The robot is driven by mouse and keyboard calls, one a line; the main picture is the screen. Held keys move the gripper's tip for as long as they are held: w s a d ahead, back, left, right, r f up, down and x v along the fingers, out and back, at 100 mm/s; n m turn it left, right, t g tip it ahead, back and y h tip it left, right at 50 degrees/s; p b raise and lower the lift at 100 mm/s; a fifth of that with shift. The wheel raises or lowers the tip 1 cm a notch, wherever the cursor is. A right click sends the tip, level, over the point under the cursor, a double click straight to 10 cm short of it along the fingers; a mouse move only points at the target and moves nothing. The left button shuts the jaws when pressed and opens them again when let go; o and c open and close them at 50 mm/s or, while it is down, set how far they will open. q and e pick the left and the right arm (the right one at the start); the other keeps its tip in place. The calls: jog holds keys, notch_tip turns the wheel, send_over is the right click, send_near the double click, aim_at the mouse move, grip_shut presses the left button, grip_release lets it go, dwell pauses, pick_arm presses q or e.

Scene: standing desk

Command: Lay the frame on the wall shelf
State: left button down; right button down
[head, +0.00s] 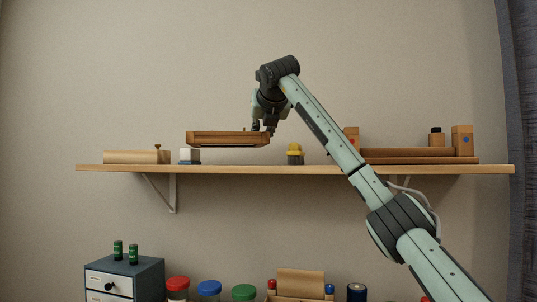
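The frame (228,138), a flat brown wooden piece seen nearly edge-on, is level a little above the wall shelf (240,170). A gap of bare wall shows between its underside and the board. My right gripper (263,130) is at the frame's right end, pointing down, and appears shut on its edge. The gripping edge is small and partly hidden by the fingers. My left gripper is not in view.
On the shelf stand a wooden roll (136,157), a small white-and-blue block (190,156), a yellow-topped jar (295,154), and brown boards (420,156) with boxes at right. A drawer unit (124,278) and several colored-lid jars are below. Bare shelf lies between block and jar.

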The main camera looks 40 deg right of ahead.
jog(key=shift+s+d+f, duration=0.1)
jog(key=shift+d+f, duration=0.15)
jog(key=shift+d, duration=0.2)
jog(key=shift+s+d+f, duration=0.1)
jog(key=shift+d+f, duration=0.1)
jog(key=shift+d, duration=0.25)
jog(key=shift+f, duration=0.3)
notch_tip(320, 180, down, 3)
jog(key=shift+d+f, duration=0.1)
jog(key=shift+f, duration=0.2)
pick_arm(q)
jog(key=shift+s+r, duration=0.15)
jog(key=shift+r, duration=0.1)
pick_arm(e)
jog(key=c, duration=1.5)
grip_release()
jog(key=shift+o, duration=0.2)
jog(key=shift+s, duration=0.1)
